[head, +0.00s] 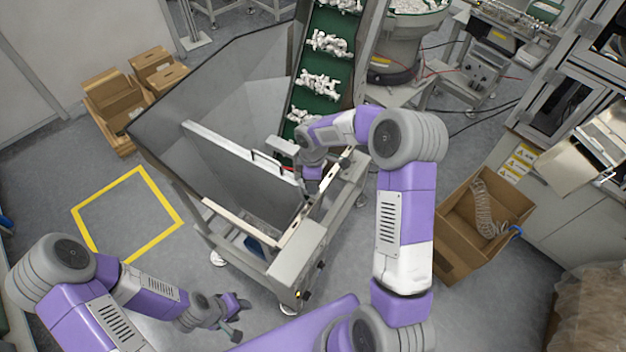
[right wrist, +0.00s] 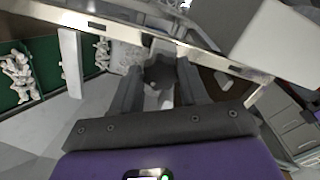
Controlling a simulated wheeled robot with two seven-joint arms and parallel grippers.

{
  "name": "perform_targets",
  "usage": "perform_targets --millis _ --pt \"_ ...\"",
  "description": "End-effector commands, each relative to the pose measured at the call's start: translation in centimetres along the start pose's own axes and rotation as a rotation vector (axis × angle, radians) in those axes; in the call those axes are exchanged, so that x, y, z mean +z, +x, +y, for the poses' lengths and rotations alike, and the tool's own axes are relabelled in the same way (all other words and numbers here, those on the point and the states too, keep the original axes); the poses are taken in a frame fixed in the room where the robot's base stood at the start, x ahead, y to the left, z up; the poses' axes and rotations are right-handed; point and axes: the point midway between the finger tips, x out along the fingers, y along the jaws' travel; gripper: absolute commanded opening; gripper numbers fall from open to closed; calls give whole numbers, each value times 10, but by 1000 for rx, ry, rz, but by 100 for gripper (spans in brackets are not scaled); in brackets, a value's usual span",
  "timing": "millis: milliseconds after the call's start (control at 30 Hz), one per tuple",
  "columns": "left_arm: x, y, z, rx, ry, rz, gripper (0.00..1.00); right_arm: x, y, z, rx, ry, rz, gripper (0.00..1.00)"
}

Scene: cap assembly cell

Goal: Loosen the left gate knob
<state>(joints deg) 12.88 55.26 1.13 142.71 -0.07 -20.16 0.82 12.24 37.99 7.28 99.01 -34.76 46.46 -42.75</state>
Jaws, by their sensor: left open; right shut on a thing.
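My right gripper (head: 313,188) is at the hopper's right-hand rail in the head view. In the right wrist view its fingers (right wrist: 160,88) are shut on a dark knob (right wrist: 161,72) beside the metal rail. The knob is mostly hidden in the head view, and I cannot tell how loose it is. My left gripper (head: 236,318) is open and empty, low over the floor, apart from the hopper.
A green conveyor (head: 319,65) with white parts rises behind the hopper. Cardboard boxes (head: 118,98) stand at the left, and another box (head: 455,245) with a coiled hose is at the right. The yellow-marked floor square (head: 125,215) is empty.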

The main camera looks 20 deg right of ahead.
Motion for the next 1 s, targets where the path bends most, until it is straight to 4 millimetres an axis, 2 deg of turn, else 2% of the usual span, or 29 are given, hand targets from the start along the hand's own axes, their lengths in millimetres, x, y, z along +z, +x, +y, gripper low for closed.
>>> perform_targets --millis 400,1000 --pt "0 -4 2 0 0 0 43 -1 -1 2 4 -249 2 13" --pt "0 -5 2 0 0 0 43 -1 -1 2 4 -308 2 13"
